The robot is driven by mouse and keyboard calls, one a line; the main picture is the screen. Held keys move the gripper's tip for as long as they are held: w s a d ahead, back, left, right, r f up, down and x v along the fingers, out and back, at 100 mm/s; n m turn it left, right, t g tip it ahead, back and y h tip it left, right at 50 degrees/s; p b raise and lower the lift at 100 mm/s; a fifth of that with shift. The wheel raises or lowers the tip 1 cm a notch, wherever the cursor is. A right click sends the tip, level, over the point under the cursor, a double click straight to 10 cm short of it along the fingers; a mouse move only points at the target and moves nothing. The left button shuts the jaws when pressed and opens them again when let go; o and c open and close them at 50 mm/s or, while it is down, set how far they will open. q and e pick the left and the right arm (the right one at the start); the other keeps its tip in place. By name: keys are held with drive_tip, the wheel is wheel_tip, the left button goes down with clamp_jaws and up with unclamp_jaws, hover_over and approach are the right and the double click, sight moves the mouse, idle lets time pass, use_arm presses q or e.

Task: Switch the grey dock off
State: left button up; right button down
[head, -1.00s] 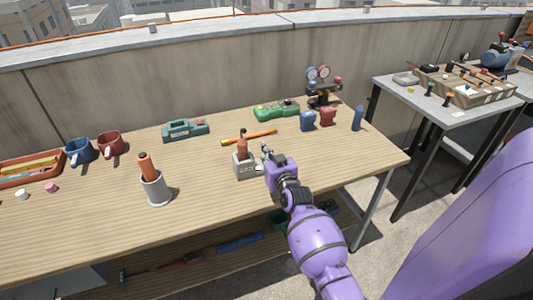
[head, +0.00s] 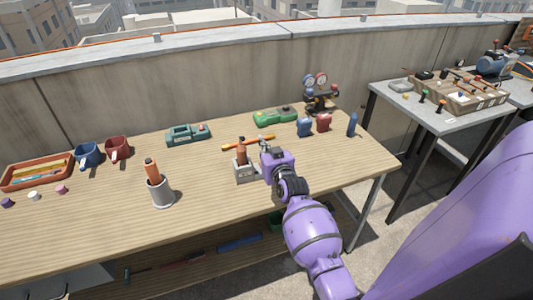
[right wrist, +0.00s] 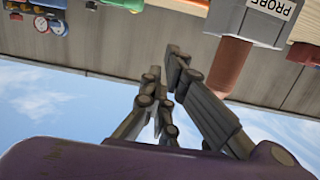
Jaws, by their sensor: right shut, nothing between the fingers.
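The grey dock (head: 246,174) stands on the wooden workbench (head: 215,200), with a brown-handled probe (head: 241,155) upright in it. Its front label is too small to read in the head view. In the right wrist view the dock (right wrist: 256,22) shows upside down at the top, labelled PROBE, with the brown handle (right wrist: 230,65) hanging down in the picture. My right gripper (head: 263,143) is shut and empty, just right of the dock and handle, apparently not touching them. Its fingers also show in the right wrist view (right wrist: 164,62). I cannot make out a switch. My left gripper is out of view.
An orange stick (head: 240,143) lies behind the dock. A green device (head: 275,116) and a gauge stand (head: 320,95) are farther back. Blue and red containers (head: 304,127) stand to the right. A grey cup (head: 161,192) with an orange-handled tool stands to the left.

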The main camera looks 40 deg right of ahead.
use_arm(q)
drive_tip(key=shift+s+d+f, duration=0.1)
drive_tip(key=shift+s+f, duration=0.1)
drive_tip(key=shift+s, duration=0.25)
use_arm(e)
drive_tip(key=v, duration=0.7)
drive_tip(key=shift+s+r, duration=0.25)
drive_tip(key=shift+s, duration=0.1)
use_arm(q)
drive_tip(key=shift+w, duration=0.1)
